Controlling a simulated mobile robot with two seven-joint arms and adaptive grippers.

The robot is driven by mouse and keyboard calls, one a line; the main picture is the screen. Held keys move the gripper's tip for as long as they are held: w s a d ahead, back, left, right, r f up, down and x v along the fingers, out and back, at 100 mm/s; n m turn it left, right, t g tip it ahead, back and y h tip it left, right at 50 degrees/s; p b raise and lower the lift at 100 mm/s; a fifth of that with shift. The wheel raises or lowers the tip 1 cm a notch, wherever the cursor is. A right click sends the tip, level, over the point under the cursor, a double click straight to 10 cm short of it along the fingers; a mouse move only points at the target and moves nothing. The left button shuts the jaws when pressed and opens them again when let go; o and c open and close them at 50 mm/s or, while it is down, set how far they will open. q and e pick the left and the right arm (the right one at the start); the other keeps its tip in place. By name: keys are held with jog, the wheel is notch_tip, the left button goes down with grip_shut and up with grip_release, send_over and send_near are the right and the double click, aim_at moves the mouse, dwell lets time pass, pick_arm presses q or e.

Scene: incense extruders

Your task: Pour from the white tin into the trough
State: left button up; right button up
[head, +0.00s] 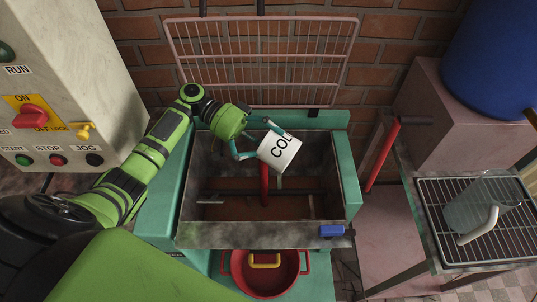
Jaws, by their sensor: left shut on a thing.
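The white tin (281,152), lettered "COL", is tilted in the air over the trough. My left gripper (256,141), with teal fingers, is shut on it. The trough (350,178) is a grey metal-walled box in a teal frame. Its floor looks brown, with dark bars and a red bar across it. Whether anything is coming out of the tin I cannot tell. The tin's mouth is not clearly visible. My right gripper is not in view.
A pink wire rack (265,60) stands raised behind the trough. A control cabinet (75,75) with buttons is at left. A red pot (265,272) sits below the front edge. A clear jug (482,205) stands on a wire shelf at right, near a blue drum (492,60).

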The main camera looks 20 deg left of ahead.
pick_arm(q)
jog(key=h+b, duration=0.1)
jog(key=b, duration=0.1)
jog(key=a+f+h+b, duration=0.1)
jog(key=h+b, duration=0.1)
jog(key=b, duration=0.1)
jog(key=shift+w+a+f, duration=0.1)
jog(key=shift+w+f, duration=0.05)
jog(key=shift+f, duration=0.05)
jog(key=shift+a+r+g+h+b, duration=0.1)
jog(key=shift+a+g+h+b, duration=0.2)
jog(key=shift+h+b, duration=0.55)
dwell(0.9)
